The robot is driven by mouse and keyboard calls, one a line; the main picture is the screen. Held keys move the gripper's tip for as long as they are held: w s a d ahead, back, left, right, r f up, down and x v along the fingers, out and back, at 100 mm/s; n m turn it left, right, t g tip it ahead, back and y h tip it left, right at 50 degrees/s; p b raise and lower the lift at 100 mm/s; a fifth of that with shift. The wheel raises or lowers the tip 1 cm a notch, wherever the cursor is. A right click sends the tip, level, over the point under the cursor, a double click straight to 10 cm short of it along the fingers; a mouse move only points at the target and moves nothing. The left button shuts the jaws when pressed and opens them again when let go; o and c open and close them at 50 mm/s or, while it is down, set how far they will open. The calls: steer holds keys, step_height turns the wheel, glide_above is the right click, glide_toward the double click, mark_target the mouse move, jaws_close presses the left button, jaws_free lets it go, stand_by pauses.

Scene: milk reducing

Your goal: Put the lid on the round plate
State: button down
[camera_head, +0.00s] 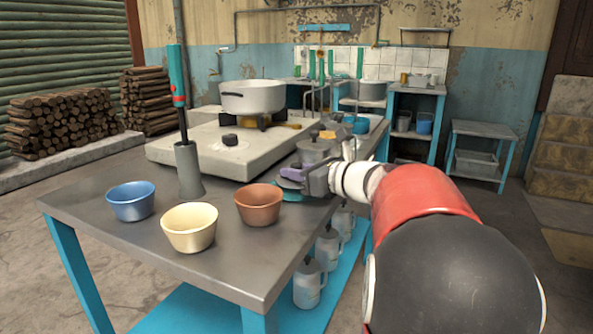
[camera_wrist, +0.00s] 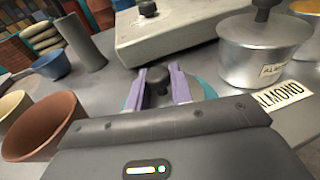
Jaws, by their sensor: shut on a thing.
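My gripper (camera_head: 291,174), with purple fingers, is shut on the dark knob of a grey lid (camera_head: 288,184) near the table's right edge. In the wrist view the knob of the lid (camera_wrist: 157,76) stands between the two fingers (camera_wrist: 160,83). The teal round plate (camera_head: 290,197) shows just under the lid; parts of the plate (camera_wrist: 208,88) also show on both sides of the fingers. Most of the plate is hidden by the lid and my gripper. I cannot tell whether the lid touches the plate.
A lidded metal pot (camera_wrist: 262,50) stands close to the right, by an "ALMOND" label (camera_wrist: 283,96). Blue (camera_head: 131,201), cream (camera_head: 189,228) and brown (camera_head: 258,204) bowls and a grey holder (camera_head: 188,170) are at left. A stove (camera_head: 215,146) with a white pot (camera_head: 253,97) is behind.

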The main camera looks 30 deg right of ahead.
steer(key=c, duration=1.2)
jaws_free()
steer(key=shift+c, duration=0.2)
steer(key=shift+r+p, duration=0.4)
steer(key=shift+r, duration=0.2)
steer(key=shift+s+d+r, duration=0.15)
steer(key=shift+s+d, duration=0.05)
steer(key=shift+s, duration=0.05)
steer(key=v, duration=1.1)
steer(key=shift+s, duration=0.2)
